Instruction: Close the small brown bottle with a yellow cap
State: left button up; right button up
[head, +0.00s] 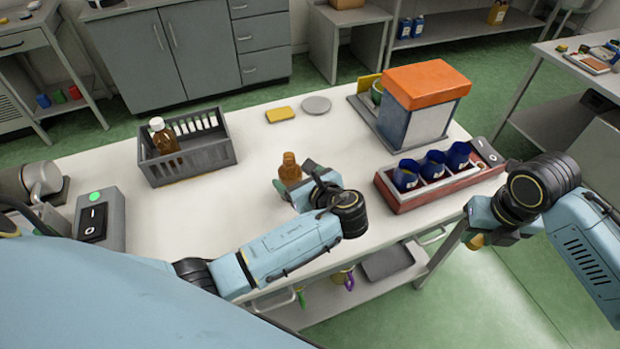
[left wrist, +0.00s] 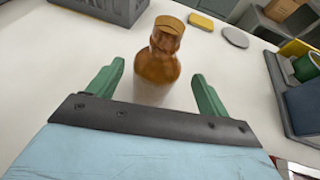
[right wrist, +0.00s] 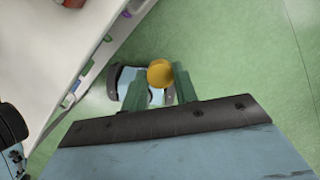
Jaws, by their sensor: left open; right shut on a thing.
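The small brown bottle (head: 290,168) stands upright on the white table, near the middle of its front part. It also shows in the left wrist view (left wrist: 158,62); no yellow cap is on it. My left gripper (head: 296,179) is open, with its green fingers on either side of the bottle's lower body and gaps showing beside it. My right gripper (right wrist: 161,74) is shut on the yellow cap (right wrist: 160,72). In the head view the cap (head: 476,241) hangs beyond the table's front right edge, over the floor, well apart from the bottle.
A grey crate (head: 190,165) with a larger, white-capped brown bottle (head: 165,140) stands at left. A red rack (head: 440,190) with blue cups stands between the bottle and my right arm. An orange-topped box (head: 425,85) is behind. A yellow block and grey disc lie at the back.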

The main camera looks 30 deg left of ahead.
pick_arm(q)
jog(key=x, duration=0.5)
jog(key=shift+s+a+f, duration=0.15)
jog(key=shift+s+f, duration=0.05)
jog(key=shift+f, duration=0.1)
pick_arm(e)
jog(key=shift+f, duration=0.25)
pick_arm(q)
jog(key=shift+c, duration=0.5)
jog(key=shift+r, duration=0.1)
jog(key=c, duration=1.3)
jog(key=shift+r, duration=0.1)
